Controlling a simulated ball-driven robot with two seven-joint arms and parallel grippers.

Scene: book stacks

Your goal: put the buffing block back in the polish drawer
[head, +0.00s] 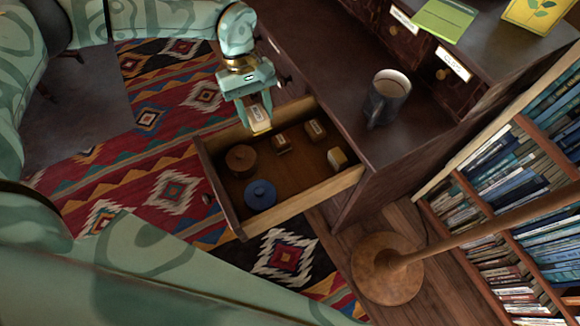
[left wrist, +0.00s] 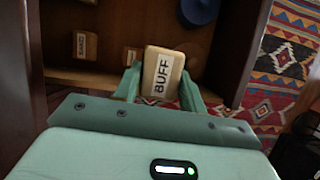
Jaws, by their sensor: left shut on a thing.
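The buffing block (head: 260,119) is a tan block with a white label; the label reads BUFF in the left wrist view (left wrist: 162,74). My left gripper (head: 258,122) is shut on it and holds it over the far-left side of the open drawer (head: 302,203), near its rim. The drawer is wooden and pulled out from the dark desk; its own label is not visible. Inside are a round brown container (head: 240,158), a blue lidded pot (head: 260,195) and several small blocks, such as one at the right (head: 337,158). My right gripper is not in view.
A dark mug (head: 388,96) stands on the desk top (head: 420,130). Small labelled drawers (head: 450,72) sit above it, with a green card (head: 444,19) on top. A lamp base (head: 387,270) and bookshelf stand at the right. The drawer's middle floor has free room.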

